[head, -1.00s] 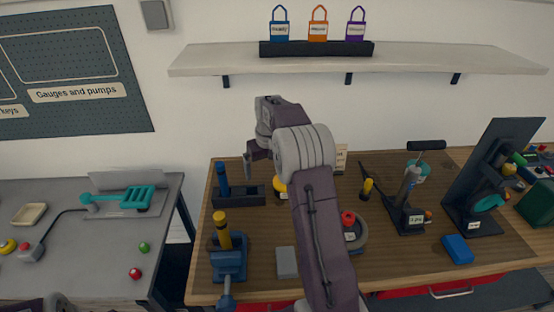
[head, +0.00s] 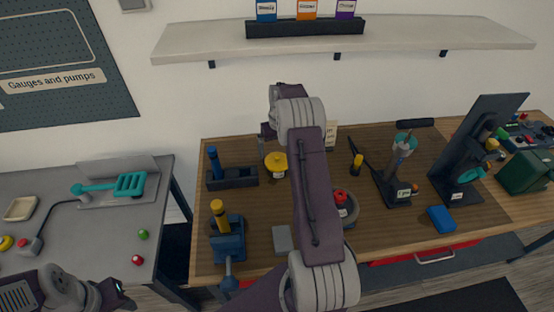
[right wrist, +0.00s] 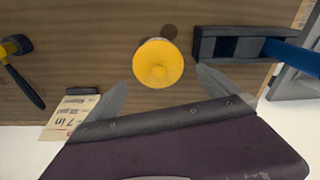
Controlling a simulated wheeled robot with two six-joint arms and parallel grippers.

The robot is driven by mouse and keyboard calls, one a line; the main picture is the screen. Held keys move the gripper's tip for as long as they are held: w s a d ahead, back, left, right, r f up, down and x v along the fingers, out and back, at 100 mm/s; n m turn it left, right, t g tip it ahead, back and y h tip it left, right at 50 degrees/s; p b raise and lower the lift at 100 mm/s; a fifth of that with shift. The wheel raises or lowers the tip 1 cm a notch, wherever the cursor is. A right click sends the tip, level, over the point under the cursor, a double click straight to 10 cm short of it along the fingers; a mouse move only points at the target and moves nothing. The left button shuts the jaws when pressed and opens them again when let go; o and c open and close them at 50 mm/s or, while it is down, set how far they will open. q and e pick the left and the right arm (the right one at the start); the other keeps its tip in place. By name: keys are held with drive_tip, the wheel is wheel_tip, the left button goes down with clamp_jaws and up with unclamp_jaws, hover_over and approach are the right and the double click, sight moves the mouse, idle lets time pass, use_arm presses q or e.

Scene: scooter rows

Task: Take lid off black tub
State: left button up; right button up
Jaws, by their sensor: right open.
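A round yellow lid with a knob (head: 276,160) sits on a small labelled tub on the wooden bench, mid-left in the head view. The tub's body is mostly hidden under the lid, so its colour is hard to tell. In the right wrist view the yellow lid (right wrist: 158,62) is seen from above, just beyond and between my fingertips. My right gripper (right wrist: 163,82) is open and empty, with its fingers apart and not touching the lid. In the head view my right gripper (head: 266,133) is beside and behind the tub. My left gripper (head: 118,292) is low at the left; its jaws are unclear.
A dark block with a blue-handled tool (head: 232,178) stands left of the tub. A blue vise (head: 228,240) is nearer the front. A label card (head: 330,135) stands behind my right arm. A shelf (head: 340,40) hangs above. A grey table (head: 110,220) is at the left.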

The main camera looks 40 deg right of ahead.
sight(277, 156)
drive_tip(key=shift+s+d+f+p, duration=0.1)
drive_tip(key=shift+s+f+p, duration=0.05)
drive_tip(key=shift+f+p, duration=0.7)
drive_tip(key=f, duration=0.2)
drive_tip(key=shift+w+d+f, duration=0.1)
drive_tip(key=shift+w+f, duration=0.2)
drive_tip(key=shift+f, duration=0.1)
drive_tip(key=shift+w+f, duration=0.15)
drive_tip(key=shift+f, duration=0.15)
drive_tip(key=shift+r, duration=0.15)
drive_tip(key=c, duration=1.1)
drive_tip(key=shift+r, duration=0.2)
drive_tip(key=r, duration=0.1)
drive_tip(key=r+b, duration=0.1)
drive_tip(key=s+r+b, duration=0.1)
drive_tip(key=r, duration=0.1)
drive_tip(key=shift+d, duration=0.35)
drive_tip(key=s+d+r, duration=0.2)
drive_tip(key=s, duration=0.1)
drive_tip(key=s+d+r+b, duration=0.1)
drive_tip(key=s+r, duration=0.1)
drive_tip(key=s, duration=0.1)
drive_tip(key=s+d+r+b, duration=0.1)
drive_tip(key=s+d+r, duration=0.1)
drive_tip(key=s, duration=0.1)
drive_tip(key=shift+d+r, duration=0.3)
drive_tip(key=shift+d, duration=0.05)
